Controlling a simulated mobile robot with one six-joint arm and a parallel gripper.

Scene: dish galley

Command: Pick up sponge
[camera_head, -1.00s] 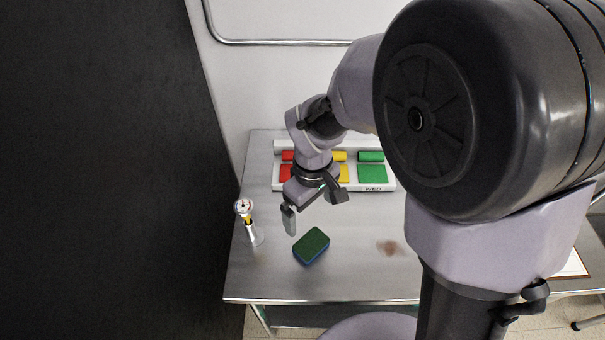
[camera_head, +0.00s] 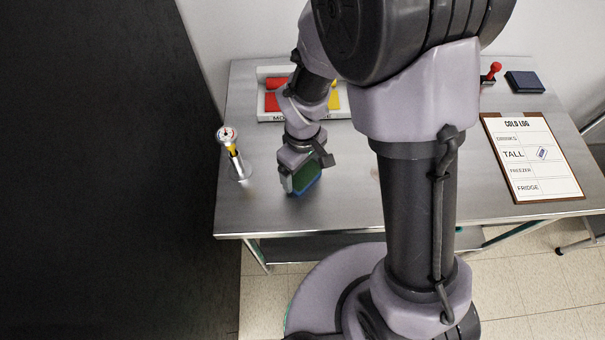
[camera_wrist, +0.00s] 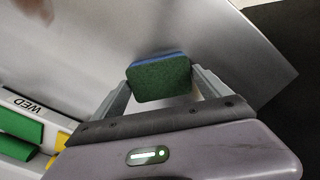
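The sponge (camera_head: 306,177) is a block with a green top and a blue underside, near the table's left front. My gripper (camera_head: 302,178) reaches down from above and is around it. In the wrist view the sponge (camera_wrist: 160,80) sits between the two fingers of my gripper (camera_wrist: 162,82), green face toward the camera. One finger is close along each side. I cannot tell whether the fingers press on it or a narrow gap is left. The sponge looks to be at table height; its contact with the table is partly hidden.
A gauge on a stand (camera_head: 238,160) is left of the sponge on the steel table (camera_head: 255,215). A white tray with coloured blocks (camera_head: 262,78) lies behind. A clipboard (camera_head: 545,185), a red-knobbed stamp (camera_head: 491,73) and a dark pad (camera_head: 524,81) are at right. A dark panel (camera_head: 90,170) borders the left.

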